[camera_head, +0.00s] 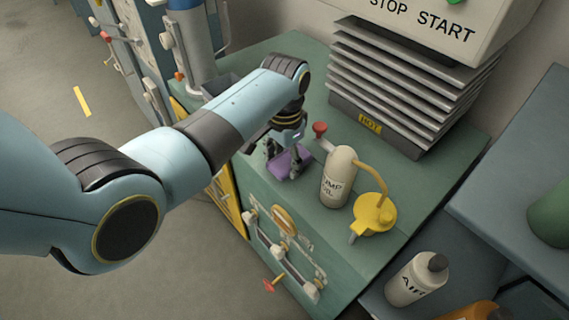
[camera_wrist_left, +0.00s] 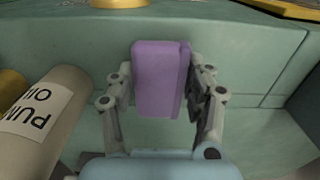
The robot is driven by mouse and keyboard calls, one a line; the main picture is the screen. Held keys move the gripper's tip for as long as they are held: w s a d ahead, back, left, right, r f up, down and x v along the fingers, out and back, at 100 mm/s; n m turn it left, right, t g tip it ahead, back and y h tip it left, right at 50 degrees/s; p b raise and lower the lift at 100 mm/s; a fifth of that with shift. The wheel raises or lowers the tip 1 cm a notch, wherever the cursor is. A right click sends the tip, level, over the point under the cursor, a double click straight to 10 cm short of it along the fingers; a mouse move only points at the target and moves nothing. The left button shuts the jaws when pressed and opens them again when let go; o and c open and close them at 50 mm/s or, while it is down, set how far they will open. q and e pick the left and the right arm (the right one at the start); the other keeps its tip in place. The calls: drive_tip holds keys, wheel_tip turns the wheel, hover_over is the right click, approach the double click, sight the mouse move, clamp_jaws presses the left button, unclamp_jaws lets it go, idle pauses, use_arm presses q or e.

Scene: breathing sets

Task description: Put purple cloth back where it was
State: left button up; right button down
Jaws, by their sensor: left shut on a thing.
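The purple cloth (camera_head: 286,163) is a small folded block at the front left part of the green bench top. It also shows in the left wrist view (camera_wrist_left: 156,80), between my fingers. My left gripper (camera_head: 284,160) points down and is shut on the cloth, with a finger on each side of it. In the wrist view the left gripper (camera_wrist_left: 160,100) has both fingertips against the cloth's sides. I cannot tell whether the cloth touches the bench. My right gripper is not in view.
A cream pump oil bottle (camera_head: 337,180) stands close to the right of the cloth. A yellow funnel-like can (camera_head: 374,214) is beside it. A grey finned block (camera_head: 400,85) marked HOT stands behind. The bench's front edge with valves (camera_head: 283,250) is near.

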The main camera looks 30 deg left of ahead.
sight(284, 162)
use_arm(q)
drive_tip(key=shift+f, duration=0.75)
drive_tip(key=o, duration=1.1)
drive_tip(key=shift+f, duration=0.1)
wheel_tip(284, 162, up, 12)
drive_tip(key=p, duration=0.1)
